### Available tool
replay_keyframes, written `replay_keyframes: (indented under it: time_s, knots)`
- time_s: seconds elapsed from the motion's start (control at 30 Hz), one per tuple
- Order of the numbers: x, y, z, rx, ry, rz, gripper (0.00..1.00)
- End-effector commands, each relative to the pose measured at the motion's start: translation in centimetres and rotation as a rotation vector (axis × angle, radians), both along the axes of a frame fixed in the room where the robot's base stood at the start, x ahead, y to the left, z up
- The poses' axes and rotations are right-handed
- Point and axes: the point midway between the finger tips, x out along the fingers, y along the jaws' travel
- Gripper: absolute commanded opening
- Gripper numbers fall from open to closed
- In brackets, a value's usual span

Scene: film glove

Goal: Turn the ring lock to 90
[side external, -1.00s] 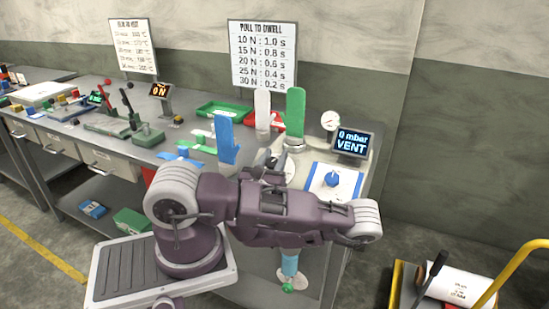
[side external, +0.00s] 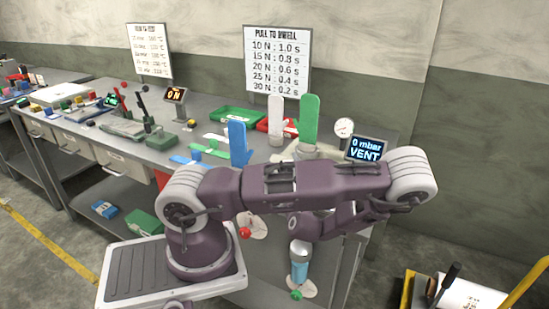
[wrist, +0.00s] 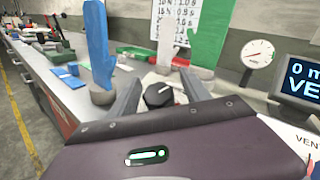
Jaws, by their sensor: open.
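A black round knob with a pale pointer mark (wrist: 158,95) sits on a light plate in the wrist view. It looks like the ring lock, but I cannot read any scale or its angle. My gripper (wrist: 160,80) is open, with one finger on each side of the knob in the picture. I cannot tell whether the fingers touch it or how far it is from them. In the side view my arm hides the gripper and the knob. Behind stand upright hand-shaped forms: blue (wrist: 97,45), white (wrist: 166,35) and green (wrist: 208,32).
A pressure gauge (side external: 344,127) and a display reading 0 mbar VENT (side external: 367,148) stand at the bench's right end. A PULL TO DWELL sign (side external: 277,60) stands behind. Green (side external: 237,115) and red trays lie further back. The blue form (side external: 238,143) stands close to my arm.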

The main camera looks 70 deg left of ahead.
Motion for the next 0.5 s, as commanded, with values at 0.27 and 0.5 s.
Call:
replay_keyframes:
  time_s: [0.27,0.5]
  knots:
    - [-1.3,-6.9,0.6,0.005,0.012,-0.013,0.55]
    - [-1.4,-6.6,7.1,0.003,0.009,-0.011,0.55]
